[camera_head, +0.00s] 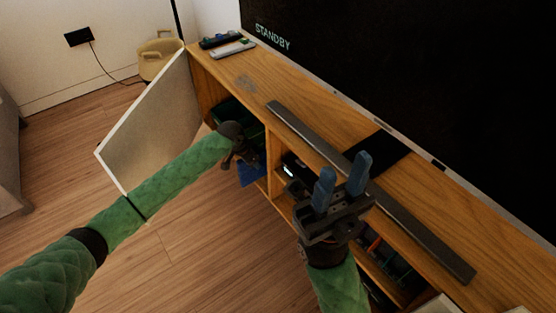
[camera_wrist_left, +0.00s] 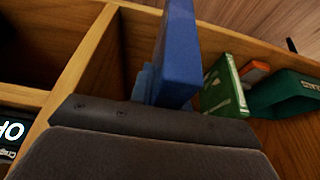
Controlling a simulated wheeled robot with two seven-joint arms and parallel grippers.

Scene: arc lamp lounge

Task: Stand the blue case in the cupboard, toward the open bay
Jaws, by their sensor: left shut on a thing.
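The blue case (camera_head: 252,175) shows just below my left gripper (camera_head: 240,160) at the front of the cupboard's left bay. It also shows in the left wrist view (camera_wrist_left: 180,55), where my left gripper (camera_wrist_left: 155,85) is shut on it. The wooden cupboard (camera_head: 222,80) is long and low, with its left door (camera_head: 150,125) swung open. In the wrist view a green case (camera_wrist_left: 224,88) leans right of the blue case, with a gap of bare wood to the left. My right gripper (camera_head: 342,182) is open and empty above the cupboard's front edge.
In the wrist view, an orange item (camera_wrist_left: 254,70) and a dark green item (camera_wrist_left: 285,93) lie beyond the green case. A wooden divider (camera_wrist_left: 75,75) separates the neighbouring compartment. A grey soundbar (camera_head: 370,190) lies on top, before the large dark screen (camera_head: 420,80).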

